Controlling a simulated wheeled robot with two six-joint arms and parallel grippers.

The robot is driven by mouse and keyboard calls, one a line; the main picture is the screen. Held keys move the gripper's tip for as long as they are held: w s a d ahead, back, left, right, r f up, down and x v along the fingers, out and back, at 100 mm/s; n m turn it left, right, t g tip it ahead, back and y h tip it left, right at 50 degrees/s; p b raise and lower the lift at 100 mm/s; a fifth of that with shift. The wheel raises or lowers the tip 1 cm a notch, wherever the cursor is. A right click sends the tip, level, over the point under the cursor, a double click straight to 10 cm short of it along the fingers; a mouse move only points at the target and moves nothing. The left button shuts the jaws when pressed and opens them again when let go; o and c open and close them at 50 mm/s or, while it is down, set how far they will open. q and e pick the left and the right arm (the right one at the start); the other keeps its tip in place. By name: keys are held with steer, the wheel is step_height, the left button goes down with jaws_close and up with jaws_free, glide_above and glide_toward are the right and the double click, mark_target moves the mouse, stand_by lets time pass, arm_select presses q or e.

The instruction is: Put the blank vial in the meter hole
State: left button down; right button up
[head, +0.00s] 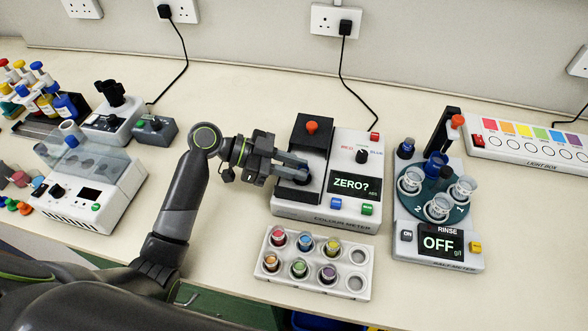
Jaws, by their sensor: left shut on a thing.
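The colour meter (335,195) stands in the middle of the bench, its screen reading "ZERO?". My left gripper (294,168) reaches in from the left, low over the left part of the meter. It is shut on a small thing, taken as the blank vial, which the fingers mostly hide. The dark meter hole (303,178) is right at the fingertips; I cannot tell how deep the vial sits in it. The white vial rack (315,285) in front holds several coloured vials, and its two right-hand places are empty. My right gripper is not in view.
A meter with a round carousel of glass cups (438,185) stands to the right, its screen (441,243) reading "OFF". A light box (525,143) lies at the back right. A white instrument with a clear lid (90,180) stands left. Cables hang behind.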

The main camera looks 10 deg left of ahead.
arm_select(q)
steer(key=shift+r, duration=0.1)
steer(key=shift+f+b, duration=0.35)
steer(key=shift+b, duration=0.05)
steer(key=c, duration=1.3)
jaws_free()
steer(key=shift+o, duration=0.2)
steer(key=shift+r, duration=0.1)
steer(key=shift+r+p, duration=0.3)
steer(key=shift+p, duration=0.15)
steer(key=b+v, duration=0.3)
steer(key=v, duration=0.9)
